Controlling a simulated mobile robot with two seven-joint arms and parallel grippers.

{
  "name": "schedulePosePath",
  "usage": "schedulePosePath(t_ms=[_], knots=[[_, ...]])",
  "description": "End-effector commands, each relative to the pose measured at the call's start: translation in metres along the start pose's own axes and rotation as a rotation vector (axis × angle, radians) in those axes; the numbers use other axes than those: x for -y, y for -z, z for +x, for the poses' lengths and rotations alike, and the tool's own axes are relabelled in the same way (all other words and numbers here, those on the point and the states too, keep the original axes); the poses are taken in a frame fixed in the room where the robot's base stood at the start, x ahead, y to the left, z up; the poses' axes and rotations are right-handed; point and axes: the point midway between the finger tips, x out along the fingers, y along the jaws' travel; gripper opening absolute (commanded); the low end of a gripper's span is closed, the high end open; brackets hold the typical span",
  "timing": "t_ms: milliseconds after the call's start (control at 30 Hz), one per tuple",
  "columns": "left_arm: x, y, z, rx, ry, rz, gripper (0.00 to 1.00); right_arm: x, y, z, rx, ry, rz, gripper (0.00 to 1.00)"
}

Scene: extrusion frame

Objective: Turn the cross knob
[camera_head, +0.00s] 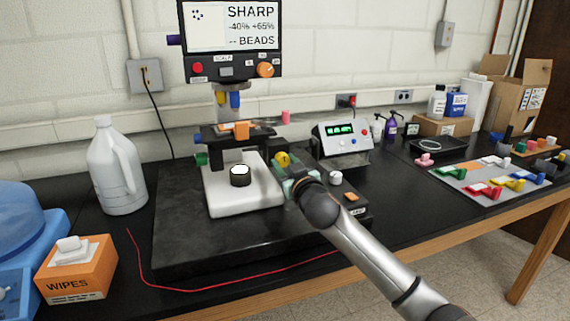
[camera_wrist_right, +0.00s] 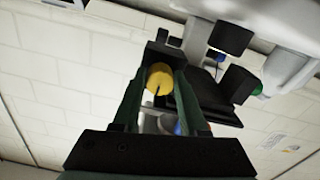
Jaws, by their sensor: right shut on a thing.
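A yellow round knob (camera_head: 283,158) with a dark line on its face sits at the right side of the microscope (camera_head: 226,150). My right gripper (camera_head: 291,172) reaches it from the right front. In the right wrist view the yellow knob (camera_wrist_right: 160,77) lies between the two green fingers of my right gripper (camera_wrist_right: 162,88), which is shut on it. I see no label naming it the cross knob. A green knob (camera_head: 201,159) and a blue knob (camera_head: 197,138) are on the microscope's left side. My left gripper is not in view.
The microscope stands on a dark slab (camera_head: 180,252) with a screen (camera_head: 231,27) above it. A box with a green display (camera_head: 342,138) is behind my right arm. A jug (camera_head: 115,170) and wipes box (camera_head: 77,268) stand left. A red cord (camera_head: 200,290) lies in front.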

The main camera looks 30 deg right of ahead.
Motion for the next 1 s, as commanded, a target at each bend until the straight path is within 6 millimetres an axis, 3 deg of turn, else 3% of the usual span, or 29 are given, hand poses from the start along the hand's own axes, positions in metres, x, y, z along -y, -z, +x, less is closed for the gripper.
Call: schedulePosePath(t_ms=[467, 1000], knots=[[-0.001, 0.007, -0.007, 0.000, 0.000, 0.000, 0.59, -0.001, 0.001, 0.000, 0.002, 0.000, -0.091, 0.00], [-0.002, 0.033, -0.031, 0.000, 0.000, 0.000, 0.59, -0.002, 0.002, 0.000, 0.004, 0.001, -0.544, 0.00]])
